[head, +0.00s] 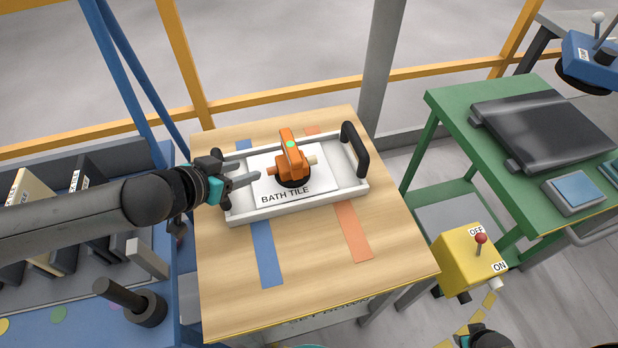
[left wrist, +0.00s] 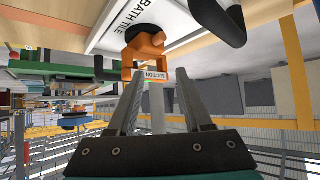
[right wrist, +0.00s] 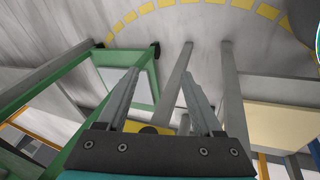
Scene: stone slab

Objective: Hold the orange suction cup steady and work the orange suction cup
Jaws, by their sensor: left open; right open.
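The orange suction cup (head: 288,158) stands on a white tile marked BATH TILE (head: 262,187), inside a white tray (head: 245,214) with black handles on a wooden table. It also shows in the left wrist view (left wrist: 148,48), ahead of the fingertips, with a SUCTION label. My left gripper (head: 247,172) is open, at the tray's left end. Its fingers point toward the cup, apart from it, with nothing between them. My right gripper (right wrist: 163,85) is open and empty in the right wrist view, facing the floor and table legs. Only a small part of the right arm shows at the head view's bottom edge.
The wooden table (head: 310,275) has a blue strip (head: 266,258) and an orange strip (head: 353,232); its front is clear. A yellow OFF/ON switch box (head: 464,262) stands right of it, beside a green table (head: 500,180). A blue bench with binders is at left.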

